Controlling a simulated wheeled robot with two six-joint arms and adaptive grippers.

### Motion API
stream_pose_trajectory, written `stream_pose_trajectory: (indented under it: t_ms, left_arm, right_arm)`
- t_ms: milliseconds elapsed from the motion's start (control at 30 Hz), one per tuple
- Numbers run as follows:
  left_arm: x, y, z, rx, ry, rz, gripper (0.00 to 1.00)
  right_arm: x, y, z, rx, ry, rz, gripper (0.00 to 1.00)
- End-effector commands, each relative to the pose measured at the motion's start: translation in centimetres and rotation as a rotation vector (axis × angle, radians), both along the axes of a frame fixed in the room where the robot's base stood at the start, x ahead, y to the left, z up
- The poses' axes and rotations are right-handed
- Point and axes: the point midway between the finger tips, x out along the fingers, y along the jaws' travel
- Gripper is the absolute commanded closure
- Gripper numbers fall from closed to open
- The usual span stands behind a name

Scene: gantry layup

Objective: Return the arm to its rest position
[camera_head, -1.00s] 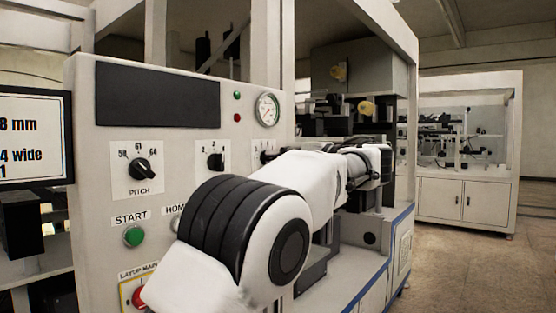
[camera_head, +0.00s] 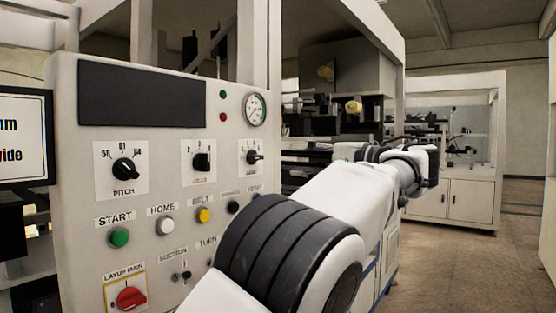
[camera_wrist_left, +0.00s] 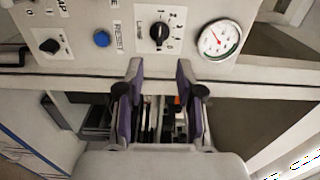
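My left arm reaches from the bottom middle of the head view up to the right, past the front of a white control panel (camera_head: 75,185). Its wrist end and left gripper (camera_head: 432,165) are at the right, apart from the panel; the fingertips cannot be made out there. In the left wrist view the left gripper (camera_wrist_left: 160,75) has its two fingers spread, with nothing held between them. The panel's lower edge (camera_wrist_left: 85,75) shows beyond the fingertips. My right gripper is in neither view.
The panel carries a pitch knob (camera_head: 124,169), a green start button (camera_head: 119,237), a red main switch (camera_head: 130,298) and a gauge (camera_head: 255,109). A sign (camera_head: 25,140) stands at left. A white cabinet (camera_head: 455,200) stands behind at right. Floor (camera_head: 460,265) is clear at right.

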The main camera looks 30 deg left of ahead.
Motion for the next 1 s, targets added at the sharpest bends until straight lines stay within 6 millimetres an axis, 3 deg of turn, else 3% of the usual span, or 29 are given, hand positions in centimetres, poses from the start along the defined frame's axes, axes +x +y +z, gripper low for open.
stream_pose_trajectory:
  t_ms: [100, 200, 600, 700, 767, 867, 1000]
  left_arm:
    - [-0.1, -1.7, 0.0, 0.001, 0.000, 0.000, 0.64]
    - [-0.1, -2.2, -0.1, 0.000, 0.001, 0.000, 0.64]
    - [-0.1, -2.2, -0.1, -0.001, 0.001, 0.000, 0.64]
    - [0.4, -2.2, -1.0, -0.001, 0.018, 0.001, 0.64]
    - [1.4, -1.7, -3.0, -0.007, 0.052, 0.005, 0.64]
    - [3.6, 0.3, -8.8, -0.026, 0.160, 0.032, 0.64]
    - [4.7, 3.8, -20.8, -0.088, 0.416, 0.081, 0.64]
  right_arm:
    - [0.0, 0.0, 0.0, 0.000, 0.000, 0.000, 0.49]
    - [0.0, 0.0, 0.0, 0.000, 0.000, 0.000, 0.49]
    - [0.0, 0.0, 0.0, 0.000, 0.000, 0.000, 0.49]
    - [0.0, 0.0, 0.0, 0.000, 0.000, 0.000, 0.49]
    - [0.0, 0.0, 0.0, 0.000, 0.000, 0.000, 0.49]
    - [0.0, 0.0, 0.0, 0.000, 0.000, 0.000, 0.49]
    - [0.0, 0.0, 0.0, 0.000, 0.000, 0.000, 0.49]
